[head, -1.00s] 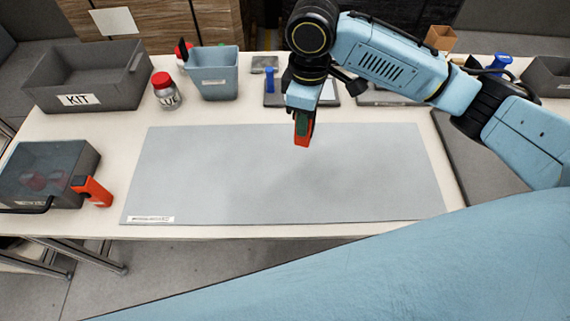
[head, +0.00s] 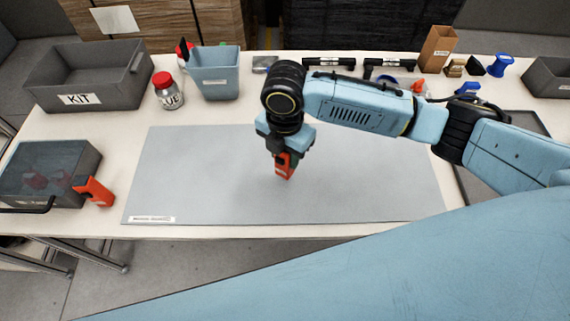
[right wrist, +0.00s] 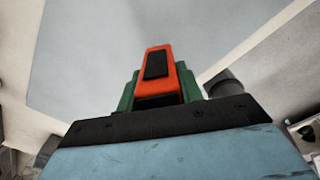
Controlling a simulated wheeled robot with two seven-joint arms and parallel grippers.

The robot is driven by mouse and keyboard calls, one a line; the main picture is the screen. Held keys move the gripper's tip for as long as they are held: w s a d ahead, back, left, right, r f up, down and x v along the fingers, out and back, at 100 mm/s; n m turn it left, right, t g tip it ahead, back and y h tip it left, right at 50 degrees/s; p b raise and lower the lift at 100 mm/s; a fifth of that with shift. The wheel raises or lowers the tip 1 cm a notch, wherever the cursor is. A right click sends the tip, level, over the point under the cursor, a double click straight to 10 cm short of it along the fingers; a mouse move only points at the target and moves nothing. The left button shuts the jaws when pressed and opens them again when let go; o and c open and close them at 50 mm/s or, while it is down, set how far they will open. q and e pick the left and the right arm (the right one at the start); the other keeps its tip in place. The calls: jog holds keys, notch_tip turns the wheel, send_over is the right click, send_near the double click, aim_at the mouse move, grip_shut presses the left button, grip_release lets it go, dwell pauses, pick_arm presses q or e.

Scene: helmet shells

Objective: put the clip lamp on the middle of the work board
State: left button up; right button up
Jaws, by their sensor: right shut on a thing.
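The orange clip lamp (head: 286,172) with a dark pad is between the fingers of my right gripper (head: 283,158). In the right wrist view the lamp (right wrist: 156,68) shows between the green fingers, which are shut on it. The grey work board (head: 220,195) lies flat on the table. The lamp hangs upright over about the middle of the board; I cannot tell whether its lower end touches the surface. My left gripper is not in view.
A similar orange piece (head: 94,191) stands left of the board by a dark see-through-topped box (head: 75,158). A KIT bin (head: 115,92), red-lidded jar (head: 168,98) and blue bin (head: 221,84) line the back left. The board's surface is otherwise clear.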

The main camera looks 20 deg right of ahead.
aim_at(285, 165)
jog(key=shift+f, duration=2.3)
jog(key=shift+f, duration=0.1)
jog(key=o, duration=1)
notch_tip(285, 165, up, 12)
jog(key=shift+r+p, duration=0.1)
jog(key=shift+p, duration=0.35)
